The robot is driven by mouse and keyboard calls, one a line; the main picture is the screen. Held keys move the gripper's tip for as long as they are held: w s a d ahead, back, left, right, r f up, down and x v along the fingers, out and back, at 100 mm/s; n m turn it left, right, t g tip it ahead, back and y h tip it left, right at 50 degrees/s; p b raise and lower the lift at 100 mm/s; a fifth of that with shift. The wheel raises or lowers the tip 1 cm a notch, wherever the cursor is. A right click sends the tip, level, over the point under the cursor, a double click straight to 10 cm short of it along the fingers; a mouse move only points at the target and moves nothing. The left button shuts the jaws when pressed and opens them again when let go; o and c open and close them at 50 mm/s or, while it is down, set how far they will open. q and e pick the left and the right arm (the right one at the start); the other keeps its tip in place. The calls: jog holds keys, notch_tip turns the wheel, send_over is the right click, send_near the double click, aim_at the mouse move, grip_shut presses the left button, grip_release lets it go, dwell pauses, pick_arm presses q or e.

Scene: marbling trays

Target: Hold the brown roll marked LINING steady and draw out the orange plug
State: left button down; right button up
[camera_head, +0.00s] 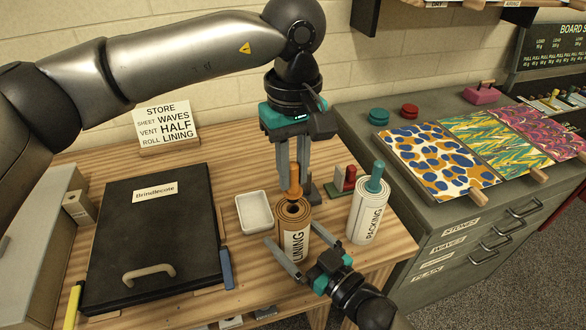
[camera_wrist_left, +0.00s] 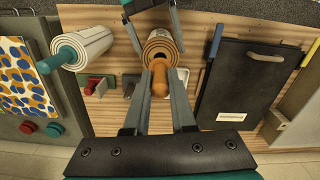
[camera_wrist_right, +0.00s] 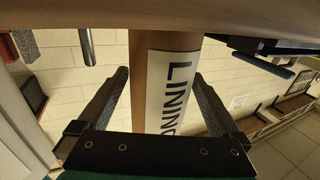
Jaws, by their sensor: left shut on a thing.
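The brown LINING roll (camera_head: 283,238) stands upright on the wooden table, its white label facing my right gripper. The orange plug (camera_head: 294,181) is between the fingers of my left gripper (camera_head: 293,172), which is shut on it. The dark bore shows in the roll's top, with the plug's lower end at or just above it; I cannot tell whether it is clear. The left wrist view also shows the plug (camera_wrist_left: 160,78) in front of the roll's top (camera_wrist_left: 161,45). My right gripper (camera_wrist_right: 163,75) is open, with a finger on each side of the roll; contact is unclear.
The white PACKING roll (camera_head: 366,217) with a teal plug (camera_head: 375,176) stands close on the right. A white dish (camera_head: 241,213) sits just left of the LINING roll. A black Brindlecote case (camera_head: 150,225) fills the left. A grey cabinet (camera_head: 430,230) adjoins on the right.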

jog(key=v, duration=1.2)
